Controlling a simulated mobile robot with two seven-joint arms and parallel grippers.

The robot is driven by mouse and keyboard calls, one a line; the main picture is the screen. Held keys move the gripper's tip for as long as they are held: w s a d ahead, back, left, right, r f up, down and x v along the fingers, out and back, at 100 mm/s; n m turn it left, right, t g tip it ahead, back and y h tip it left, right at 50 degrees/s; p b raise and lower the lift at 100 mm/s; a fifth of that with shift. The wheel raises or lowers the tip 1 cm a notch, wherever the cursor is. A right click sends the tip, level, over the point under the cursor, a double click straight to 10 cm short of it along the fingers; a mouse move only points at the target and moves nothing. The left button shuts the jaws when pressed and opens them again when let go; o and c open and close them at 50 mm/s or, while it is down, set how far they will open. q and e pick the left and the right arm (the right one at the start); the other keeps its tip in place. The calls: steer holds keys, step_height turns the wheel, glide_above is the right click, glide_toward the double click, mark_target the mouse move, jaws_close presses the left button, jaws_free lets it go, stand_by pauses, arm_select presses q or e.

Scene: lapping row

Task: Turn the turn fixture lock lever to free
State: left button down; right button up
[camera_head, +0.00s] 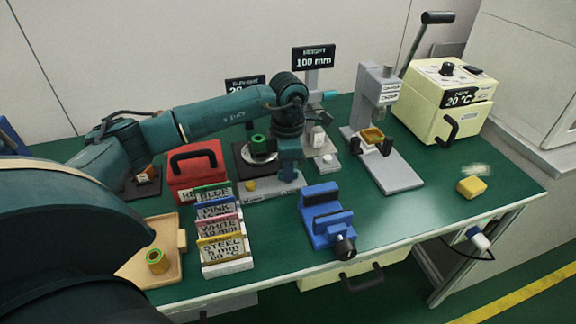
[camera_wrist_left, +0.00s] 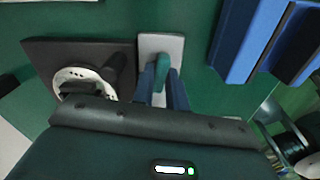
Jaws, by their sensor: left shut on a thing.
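The turn fixture shows as a dark base (camera_head: 243,167) with a round pale plate and a green ring (camera_head: 259,143) in the head view. In the left wrist view its dark base (camera_wrist_left: 52,52) is at the left, with a pale dial (camera_wrist_left: 70,82). Beside it is a light grey plate (camera_wrist_left: 160,42) bearing a green lever (camera_wrist_left: 162,63). My left gripper (camera_head: 290,179) points down at the right of the fixture. In the left wrist view its fingers (camera_wrist_left: 161,90) are shut on the lever. The lever is hidden in the head view. My right gripper is not in view.
A blue vise (camera_head: 322,208) stands close right of the gripper. A red box (camera_head: 197,173) and a rack of labelled cards (camera_head: 228,264) stand left. A grey press (camera_head: 391,172) and cream machine (camera_head: 433,108) stand right. The right front bench is mostly clear around a yellow block (camera_head: 472,187).

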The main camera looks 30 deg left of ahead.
arm_select(q)
steer(key=shift+n, duration=1)
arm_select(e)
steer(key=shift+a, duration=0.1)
arm_select(q)
steer(key=c, duration=1.4)
jaws_free()
step_height(320, 180, up, 13)
steer(key=shift+p, duration=0.35)
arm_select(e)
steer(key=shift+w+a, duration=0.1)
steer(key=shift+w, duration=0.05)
